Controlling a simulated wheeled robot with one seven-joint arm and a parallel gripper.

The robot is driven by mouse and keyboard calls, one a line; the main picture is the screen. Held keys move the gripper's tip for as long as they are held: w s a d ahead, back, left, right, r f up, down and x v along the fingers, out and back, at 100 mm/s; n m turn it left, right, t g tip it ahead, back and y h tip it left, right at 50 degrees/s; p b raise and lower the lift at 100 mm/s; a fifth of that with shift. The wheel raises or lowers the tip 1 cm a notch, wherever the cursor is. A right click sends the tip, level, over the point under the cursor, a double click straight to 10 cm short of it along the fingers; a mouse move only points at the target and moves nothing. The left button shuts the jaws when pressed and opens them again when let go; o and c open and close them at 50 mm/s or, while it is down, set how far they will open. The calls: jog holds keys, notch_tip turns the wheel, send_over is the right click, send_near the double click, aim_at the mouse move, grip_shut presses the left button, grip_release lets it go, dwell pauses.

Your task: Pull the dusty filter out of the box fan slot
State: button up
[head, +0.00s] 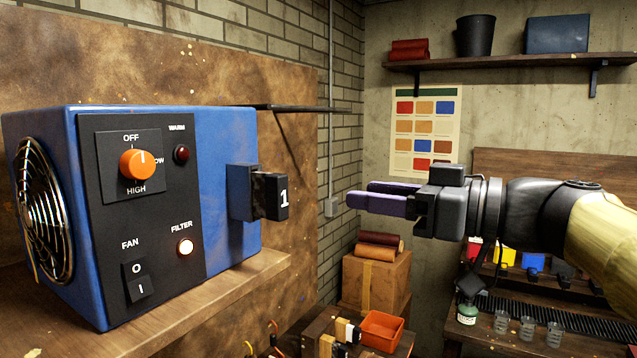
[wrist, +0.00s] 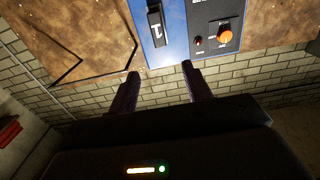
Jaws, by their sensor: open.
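The blue box fan (head: 225,135) stands on a wooden shelf at the left, with a black control panel and a round grille. The filter body is hidden inside the fan. The handle also shows in the wrist view (wrist: 156,27), on the blue fan side (wrist: 174,22). My gripper (head: 367,200) is open and empty, to the right of the handle and apart from it. Its two purple-grey fingers point toward the handle; they also show in the wrist view (wrist: 160,72).
The wooden shelf (head: 165,308) holds the fan. A cardboard box (head: 372,283) with leather rolls and an orange tray (head: 384,330) are below my gripper. A workbench with glasses (head: 527,329) is at the lower right. The air between handle and gripper is clear.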

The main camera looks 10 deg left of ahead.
aim_at(284, 183)
jog(key=p+x, duration=0.4)
jog(key=x, duration=1.1)
jog(key=shift+w+a, duration=0.15)
jog(key=shift+a, duration=0.15)
grip_shut()
